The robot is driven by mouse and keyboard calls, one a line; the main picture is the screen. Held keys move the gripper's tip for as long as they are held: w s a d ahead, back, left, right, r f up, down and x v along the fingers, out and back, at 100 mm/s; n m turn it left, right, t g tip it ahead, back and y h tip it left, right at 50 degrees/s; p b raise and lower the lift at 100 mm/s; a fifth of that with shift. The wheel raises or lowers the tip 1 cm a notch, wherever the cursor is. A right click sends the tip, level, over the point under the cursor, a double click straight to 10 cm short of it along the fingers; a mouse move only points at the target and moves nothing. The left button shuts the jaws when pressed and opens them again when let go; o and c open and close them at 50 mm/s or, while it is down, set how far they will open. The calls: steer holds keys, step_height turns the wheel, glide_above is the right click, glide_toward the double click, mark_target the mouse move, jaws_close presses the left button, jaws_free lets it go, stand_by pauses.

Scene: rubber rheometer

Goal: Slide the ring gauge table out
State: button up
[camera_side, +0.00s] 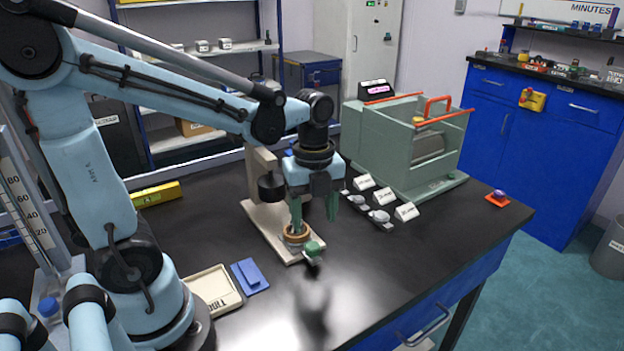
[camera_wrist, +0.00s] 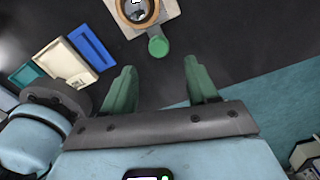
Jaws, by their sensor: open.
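The ring gauge table (camera_side: 296,236) is a small round brass-coloured piece with a pale centre, on the front of a beige stand base (camera_side: 262,222). A green knob (camera_side: 314,248) sticks out from its front edge. In the wrist view the ring (camera_wrist: 122,14) is at the top edge, partly cut off, and the green knob (camera_wrist: 158,46) lies just beyond my fingertips. My gripper (camera_side: 314,214) points down with its two green fingers apart and nothing between them. In the wrist view my gripper (camera_wrist: 160,70) is open, with the knob roughly in line with the gap.
The stand's upright (camera_side: 262,172) with a dark cylinder rises behind the ring. A green-grey mill machine (camera_side: 385,140) and labelled sample dishes (camera_side: 380,216) stand to the right. A beige tray (camera_side: 216,283) and blue block (camera_side: 250,274) lie front left. The front table area is clear.

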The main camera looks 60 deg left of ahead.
steer(key=shift+r, duration=2.45)
steer(key=d+n+t, duration=0.1)
steer(key=n+t, duration=0.1)
steer(key=n, duration=0.5)
steer(key=f+n+t, duration=0.1)
steer(key=n+t, duration=0.1)
steer(key=n, duration=0.5)
steer(key=s+d+n+t, duration=0.1)
steer(key=n+t, duration=0.2)
steer(key=n, duration=0.4)
steer(key=shift+d+f, duration=0.35)
